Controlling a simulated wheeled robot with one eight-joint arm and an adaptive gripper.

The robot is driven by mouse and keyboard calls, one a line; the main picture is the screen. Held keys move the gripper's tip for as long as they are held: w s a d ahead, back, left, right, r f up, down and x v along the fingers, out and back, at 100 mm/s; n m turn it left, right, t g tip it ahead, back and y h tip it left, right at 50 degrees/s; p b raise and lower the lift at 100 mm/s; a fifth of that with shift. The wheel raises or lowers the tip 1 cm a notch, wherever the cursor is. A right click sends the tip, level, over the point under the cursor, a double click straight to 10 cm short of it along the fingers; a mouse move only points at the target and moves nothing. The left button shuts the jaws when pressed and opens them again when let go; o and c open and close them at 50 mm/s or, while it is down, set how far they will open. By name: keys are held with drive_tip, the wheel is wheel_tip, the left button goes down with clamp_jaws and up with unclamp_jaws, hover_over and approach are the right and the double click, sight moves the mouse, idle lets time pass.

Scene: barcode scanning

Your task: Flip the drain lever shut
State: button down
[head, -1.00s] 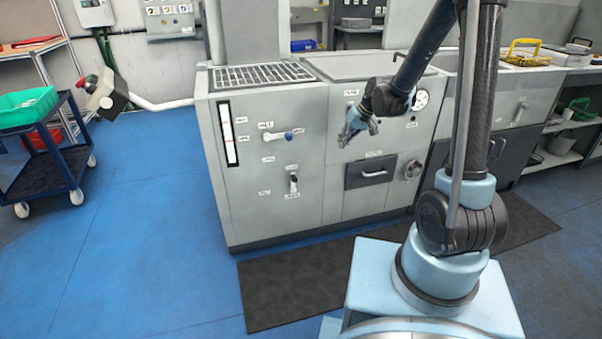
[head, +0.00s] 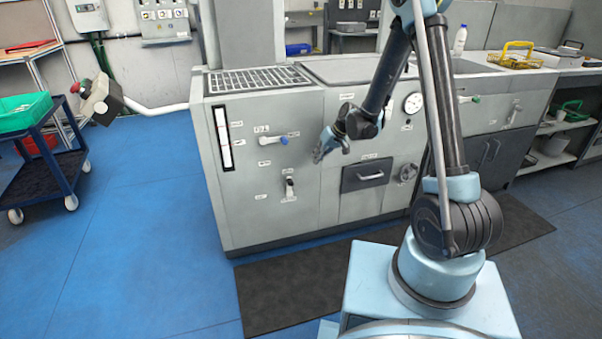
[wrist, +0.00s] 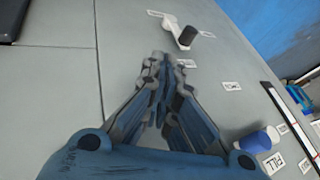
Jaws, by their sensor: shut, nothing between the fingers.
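The grey machine's front panel carries a small lever with a black grip (head: 289,184) low down. Its label lettering is too small for me to read in the head view. In the wrist view this black-gripped lever (wrist: 188,37) is beyond my fingertips, with a pale mount and small labels beside it. A lever with a blue grip (head: 275,139) sits higher on the panel; in the wrist view the blue grip (wrist: 256,142) is at lower right beside a FILL label. My gripper (head: 320,157) is shut and empty, right of and above the black-gripped lever, apparently apart from it.
A drawer with a handle (head: 368,177) is at right of the levers. A gauge (head: 413,103) and a round valve (head: 408,173) are farther right. A dark mat (head: 290,290) lies before the machine. A blue cart (head: 45,170) stands at left; blue floor between is clear.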

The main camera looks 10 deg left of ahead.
drive_tip(key=x, duration=1)
drive_tip(key=shift+s+a+f, duration=0.15)
drive_tip(key=shift+s+a, duration=0.1)
drive_tip(key=shift+a, duration=0.2)
drive_tip(key=shift+s+a+f, duration=0.15)
drive_tip(key=shift+s+a, duration=0.15)
drive_tip(key=shift+a, duration=0.15)
drive_tip(key=shift+s+a+f, duration=0.3)
drive_tip(key=shift+s+a, duration=0.1)
drive_tip(key=shift+a, duration=0.25)
